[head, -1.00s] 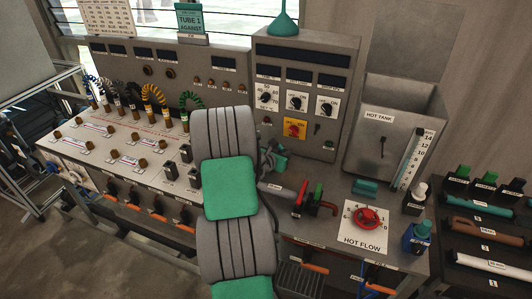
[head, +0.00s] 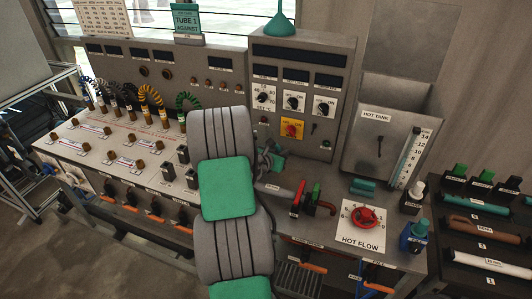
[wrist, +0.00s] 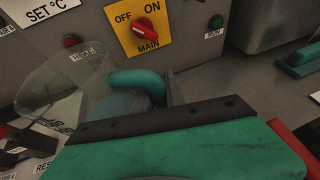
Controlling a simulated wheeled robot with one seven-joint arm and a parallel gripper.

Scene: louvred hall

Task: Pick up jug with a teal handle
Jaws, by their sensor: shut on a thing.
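The clear jug (wrist: 62,88) shows at the left of the wrist view, in front of the grey control cabinet. Its teal handle (wrist: 138,78) curves right and down to my gripper (wrist: 172,92). My gripper is shut on the handle. In the head view my gripper (head: 270,162) is at the foot of the cabinet, partly behind my arm. The jug is hidden there. I cannot tell if its base touches the bench.
The control cabinet (head: 340,90) stands close behind, with a teal funnel (head: 281,22) on top. The hot tank (head: 385,140) is to its right. Red and green levers (head: 308,200) and the hot flow knob (head: 363,218) are nearby.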

